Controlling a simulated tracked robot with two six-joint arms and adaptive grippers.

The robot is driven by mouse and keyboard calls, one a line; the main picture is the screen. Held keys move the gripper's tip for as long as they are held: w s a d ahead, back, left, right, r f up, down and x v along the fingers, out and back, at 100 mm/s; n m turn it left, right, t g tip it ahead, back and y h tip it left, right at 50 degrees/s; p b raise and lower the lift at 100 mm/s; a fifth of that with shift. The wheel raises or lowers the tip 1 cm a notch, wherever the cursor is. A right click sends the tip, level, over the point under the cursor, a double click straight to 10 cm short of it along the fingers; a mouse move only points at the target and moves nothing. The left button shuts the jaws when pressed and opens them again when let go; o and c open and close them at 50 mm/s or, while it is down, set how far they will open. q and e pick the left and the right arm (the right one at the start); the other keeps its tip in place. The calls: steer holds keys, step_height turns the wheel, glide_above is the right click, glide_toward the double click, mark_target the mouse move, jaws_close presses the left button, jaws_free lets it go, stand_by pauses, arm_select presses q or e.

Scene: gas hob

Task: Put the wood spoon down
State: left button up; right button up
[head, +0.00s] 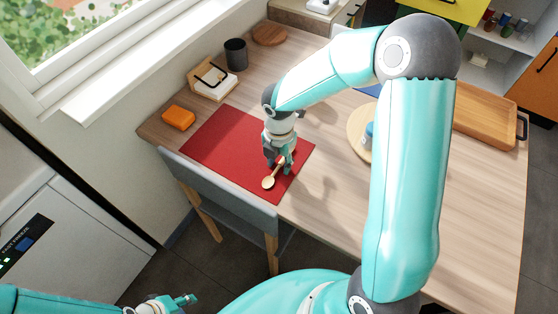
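The wood spoon (268,183) is at the front part of the red mat (225,150), its pale round bowl toward the front left. Its handle runs up and right to between the fingers of my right gripper (280,167). That gripper points down low over the mat. Whether its fingers press on the handle or stand apart around it is too small to tell. The spoon is on the mat or just above it. My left gripper (188,300) is low at the bottom left, away from the table, with nothing visible in it; its finger gap is unclear.
An orange block (178,117), a holder with white napkins (214,84) and a dark cup (236,53) stand beyond the mat. A round board (358,127) and a wooden tray (485,116) lie to the right. A grey chair (215,188) stands against the table's front edge.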

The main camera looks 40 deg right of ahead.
mark_target(279, 165)
steer(key=shift+r, duration=0.1)
step_height(279, 165, up, 12)
steer(key=p, duration=0.1)
stand_by(0.4)
steer(key=shift+r, duration=0.1)
